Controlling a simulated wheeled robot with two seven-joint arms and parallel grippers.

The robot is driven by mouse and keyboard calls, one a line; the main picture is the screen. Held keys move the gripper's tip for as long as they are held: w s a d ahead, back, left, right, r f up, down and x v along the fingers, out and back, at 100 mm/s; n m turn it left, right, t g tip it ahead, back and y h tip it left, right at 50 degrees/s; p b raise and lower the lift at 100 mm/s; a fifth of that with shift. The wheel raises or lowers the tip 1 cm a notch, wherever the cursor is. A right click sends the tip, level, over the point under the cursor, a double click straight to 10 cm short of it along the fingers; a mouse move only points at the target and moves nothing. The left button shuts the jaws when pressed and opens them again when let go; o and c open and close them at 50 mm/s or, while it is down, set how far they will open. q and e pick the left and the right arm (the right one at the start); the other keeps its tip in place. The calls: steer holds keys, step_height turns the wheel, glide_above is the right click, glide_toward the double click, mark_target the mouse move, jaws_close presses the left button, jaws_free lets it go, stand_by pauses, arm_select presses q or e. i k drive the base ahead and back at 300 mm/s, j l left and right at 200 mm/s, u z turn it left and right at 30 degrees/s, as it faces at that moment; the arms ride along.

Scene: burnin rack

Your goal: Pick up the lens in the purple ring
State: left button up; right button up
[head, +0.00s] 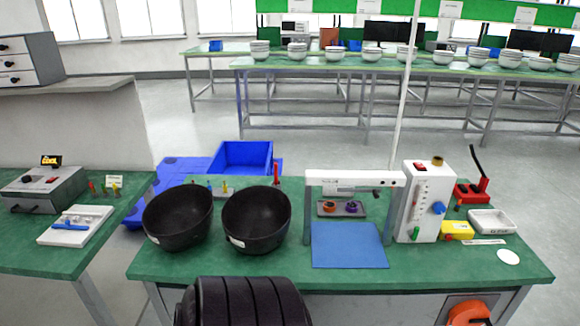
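A small lens in a purple ring (351,208) lies on a small dark tray (341,213) on the green-topped table. An orange ring (330,207) lies beside it, to its left. The tray sits behind the blue mat (348,246), under the crossbar of a white and grey frame (355,180). The glass of the lens is too small to make out. Neither of my grippers is in view, and nothing is seen touching the purple ring.
Two black bowls (178,219) (257,221) stand left of the frame. A white box with a blue knob (424,206) stands close on its right. Further right are a yellow block (457,230) and a white tray (491,222). A dark ribbed shape (245,302) is in front.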

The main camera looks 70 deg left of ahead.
mark_target(352, 207)
steer(key=u, duration=2)
